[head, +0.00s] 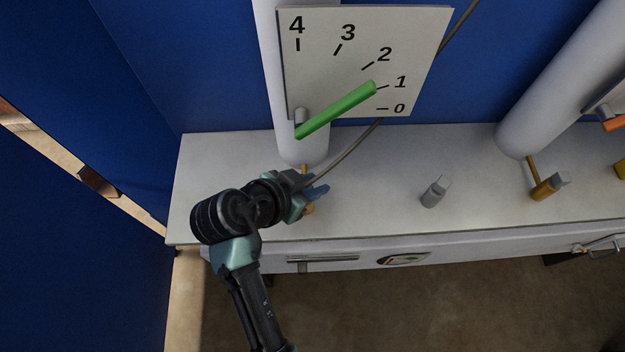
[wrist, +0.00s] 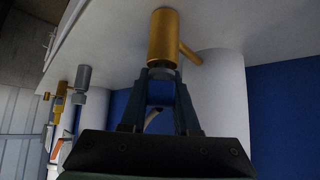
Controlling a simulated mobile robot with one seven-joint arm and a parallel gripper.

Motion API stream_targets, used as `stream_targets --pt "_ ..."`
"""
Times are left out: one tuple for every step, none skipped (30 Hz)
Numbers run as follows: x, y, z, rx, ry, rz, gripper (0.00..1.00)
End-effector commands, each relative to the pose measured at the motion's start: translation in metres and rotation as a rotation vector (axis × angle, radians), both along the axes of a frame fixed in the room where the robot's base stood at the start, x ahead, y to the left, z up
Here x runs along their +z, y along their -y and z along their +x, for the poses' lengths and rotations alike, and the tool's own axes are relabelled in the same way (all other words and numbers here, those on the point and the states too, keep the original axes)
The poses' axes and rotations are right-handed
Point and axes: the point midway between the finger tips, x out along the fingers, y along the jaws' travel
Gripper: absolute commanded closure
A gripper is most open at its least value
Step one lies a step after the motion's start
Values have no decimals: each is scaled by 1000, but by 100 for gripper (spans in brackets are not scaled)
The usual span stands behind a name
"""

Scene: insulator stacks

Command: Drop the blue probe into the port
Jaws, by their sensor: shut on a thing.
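My gripper (head: 318,190) is at the foot of the left white column, above the white bench. In the wrist view my gripper (wrist: 162,78) is shut on the probe, whose grey part (wrist: 163,73) shows between the fingertips. The port is a gold cylinder (wrist: 163,35) with a side tube toward the column. It lines up with the probe's end and seems to touch it; how far the probe is inside is hidden. In the head view the gold port (head: 309,210) is mostly covered by my gripper.
A thin cable (head: 345,150) runs from behind the gauge board (head: 350,55) to my gripper. The green needle (head: 337,109) points near 1. A grey holder (head: 435,192) stands further right, then another gold port (head: 545,188). Bench between is clear.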

Motion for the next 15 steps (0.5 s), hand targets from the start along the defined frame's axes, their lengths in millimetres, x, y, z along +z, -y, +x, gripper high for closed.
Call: stream_targets --pt "-2 0 0 0 0 0 100" --pt "-3 0 0 0 0 0 100" --pt "-4 0 0 0 0 0 100" --pt "-5 0 0 0 0 0 100" --pt "-6 0 0 0 0 0 100" --pt "-7 0 0 0 0 0 100" --pt "-6 0 0 -1 0 0 67" --pt "-5 0 0 -1 0 0 62" --pt "-5 0 0 0 0 0 54" --pt "-5 0 0 0 0 0 49" --pt "-5 0 0 0 0 0 44" --pt "-5 0 0 0 0 0 36" --pt "-5 0 0 0 0 0 36" --pt "-5 0 0 0 0 0 36" --pt "-5 0 0 0 0 0 36"
